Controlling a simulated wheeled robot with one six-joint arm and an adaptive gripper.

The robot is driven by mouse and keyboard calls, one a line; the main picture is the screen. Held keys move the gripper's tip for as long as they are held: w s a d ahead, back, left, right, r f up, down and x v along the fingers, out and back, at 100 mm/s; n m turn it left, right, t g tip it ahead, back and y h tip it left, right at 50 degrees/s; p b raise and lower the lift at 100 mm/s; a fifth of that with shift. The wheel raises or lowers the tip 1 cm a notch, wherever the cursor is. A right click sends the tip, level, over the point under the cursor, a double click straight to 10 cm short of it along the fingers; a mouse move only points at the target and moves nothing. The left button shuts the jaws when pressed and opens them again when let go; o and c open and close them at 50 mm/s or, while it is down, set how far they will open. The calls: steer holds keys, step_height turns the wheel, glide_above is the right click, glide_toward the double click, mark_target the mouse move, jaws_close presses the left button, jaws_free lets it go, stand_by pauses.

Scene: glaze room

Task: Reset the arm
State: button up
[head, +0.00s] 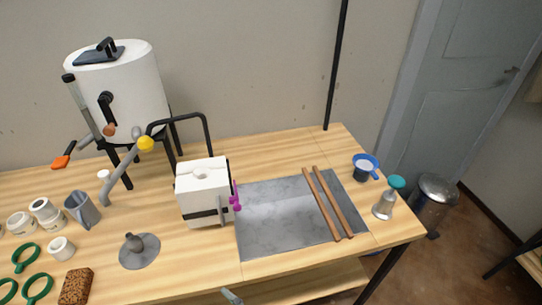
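No part that I can clearly make out as my gripper or arm shows in the head view. A small grey piece (232,297) pokes up at the bottom edge by the table's front, cut off by the frame. I cannot tell what it is. The wooden table (185,265) fills the middle of the view. A white block-shaped mould (203,190) stands upright on it, held by a dark strap with magenta clamp parts (236,198) on its right side.
A tall white lidded vessel (125,90) with a yellow-knobbed spout (145,144) stands back left. Several jars, a grey jug (83,210), green rings (38,288) and a brown sponge (76,286) crowd the left. Two wooden sticks (328,205) lie on a grey slab (280,220). A teal-topped bottle (385,206) stands right.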

steer(key=s+d+f+n+t+h, duration=0.2)
steer(key=s+d+n+h, duration=0.25)
steer(key=d, duration=0.55)
steer(key=s+d+f+n+t+h, duration=0.1)
steer(key=s+d+f+n+h, duration=0.15)
steer(key=s+d+n, duration=0.6)
steer(key=s+d+r+n+h, duration=0.5)
steer(key=s+d+r+n, duration=0.2)
steer(key=s+d+n, duration=0.3)
steer(key=shift+d+h, duration=0.4)
steer(key=shift+d, duration=0.1)
steer(key=shift+s, duration=0.1)
